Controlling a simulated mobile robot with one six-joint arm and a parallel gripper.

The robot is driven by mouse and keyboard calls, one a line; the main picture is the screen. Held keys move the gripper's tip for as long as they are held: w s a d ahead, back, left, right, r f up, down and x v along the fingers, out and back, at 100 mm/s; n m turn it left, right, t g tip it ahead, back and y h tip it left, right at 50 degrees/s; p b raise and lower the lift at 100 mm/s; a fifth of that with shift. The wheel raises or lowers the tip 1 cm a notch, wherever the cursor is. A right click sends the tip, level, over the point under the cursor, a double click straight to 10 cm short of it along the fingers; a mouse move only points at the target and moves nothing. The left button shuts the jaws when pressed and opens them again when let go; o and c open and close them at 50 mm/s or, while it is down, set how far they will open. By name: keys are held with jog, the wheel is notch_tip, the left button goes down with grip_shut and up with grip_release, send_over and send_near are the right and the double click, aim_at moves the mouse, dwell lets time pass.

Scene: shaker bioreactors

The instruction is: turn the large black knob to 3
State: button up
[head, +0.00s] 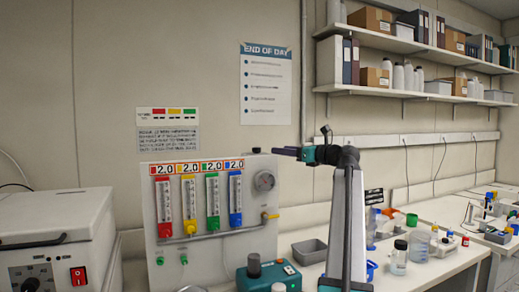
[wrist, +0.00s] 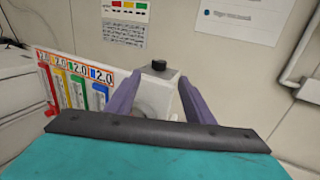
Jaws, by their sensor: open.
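A large black knob (head: 32,280) sits on the front of a white machine (head: 55,215) at the lower left of the head view. Its dial has pale marks around it, too small to read, and the frame's bottom edge cuts it off. A red switch (head: 79,276) is to its right. My gripper (head: 283,151) is far to the right of the knob, in the air by the upper right of the gas panel. In the wrist view my gripper (wrist: 160,85) has its purple fingers apart with nothing held. The knob is not visible there.
The gas panel (head: 207,168) with coloured flow tubes stands between the machine and my arm. A black cap (wrist: 158,65) tops its end in the wrist view. A teal device (head: 268,276) and a grey tray (head: 310,252) are on the bench. Shelves (head: 420,92) hang at the right.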

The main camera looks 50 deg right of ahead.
aim_at(260, 148)
jog(key=w+p, duration=0.2)
jog(key=w, duration=1.1)
jog(key=c, duration=1)
